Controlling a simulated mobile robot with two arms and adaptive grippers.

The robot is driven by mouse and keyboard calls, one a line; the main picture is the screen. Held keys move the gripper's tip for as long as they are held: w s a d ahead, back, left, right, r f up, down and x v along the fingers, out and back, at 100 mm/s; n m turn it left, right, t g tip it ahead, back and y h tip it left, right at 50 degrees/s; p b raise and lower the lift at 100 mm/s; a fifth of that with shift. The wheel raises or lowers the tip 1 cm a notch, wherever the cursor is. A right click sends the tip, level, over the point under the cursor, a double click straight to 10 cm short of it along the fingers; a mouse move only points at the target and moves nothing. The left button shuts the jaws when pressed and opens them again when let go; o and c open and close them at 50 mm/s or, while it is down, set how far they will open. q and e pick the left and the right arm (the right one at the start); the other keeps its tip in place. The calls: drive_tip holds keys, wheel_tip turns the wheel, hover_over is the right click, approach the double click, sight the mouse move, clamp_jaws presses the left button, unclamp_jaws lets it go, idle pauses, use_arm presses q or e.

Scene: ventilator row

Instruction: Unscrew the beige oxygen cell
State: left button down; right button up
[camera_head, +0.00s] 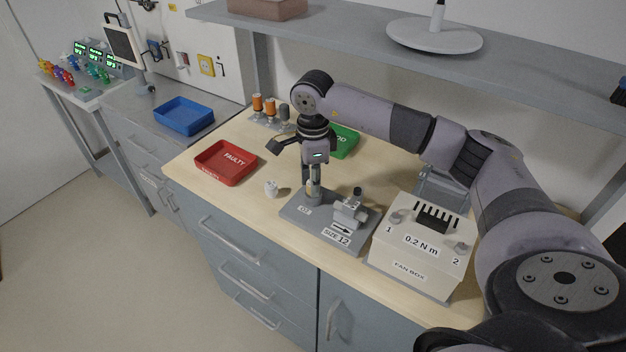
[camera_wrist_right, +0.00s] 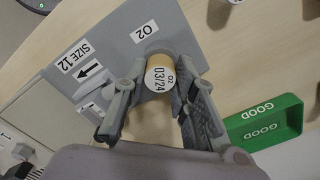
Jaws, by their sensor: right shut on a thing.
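The beige oxygen cell (camera_wrist_right: 158,108) has a round white end label reading "O2 03/24". It stands at the "O2" mark on a grey plate (camera_head: 326,232), which also shows in the wrist view (camera_wrist_right: 112,38). My right gripper (camera_head: 313,192) points down over that spot. In the wrist view its two fingers (camera_wrist_right: 160,92) are on either side of the cell, shut on it. In the head view the fingers hide most of the cell. I cannot tell whether its thread is loose. My left gripper is not in view.
A clamp-like fixture (camera_head: 349,212) stands beside the gripper near the "SIZE 12" label. The fan box (camera_head: 420,250) is to its right. The red FAULTY tray (camera_head: 226,163) is to the left, the green GOOD tray (camera_head: 345,141) behind. A small white part (camera_head: 271,188) stands on the bench.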

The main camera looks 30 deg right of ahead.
drive_tip(key=shift+n+b, duration=0.3)
drive_tip(key=shift+c, duration=0.5)
drive_tip(key=shift+f+n+b, duration=0.1)
drive_tip(key=shift+n+b, duration=0.35)
drive_tip(key=shift+n, duration=0.65)
clamp_jaws()
drive_tip(key=shift+n+b, duration=0.35)
drive_tip(key=shift+n, duration=1.25)
drive_tip(key=n+b, duration=0.1)
drive_tip(key=n, duration=0.1)
drive_tip(key=shift+n, duration=0.3)
drive_tip(key=n+b, duration=0.1)
drive_tip(key=n, duration=0.2)
drive_tip(key=shift+n, duration=0.3)
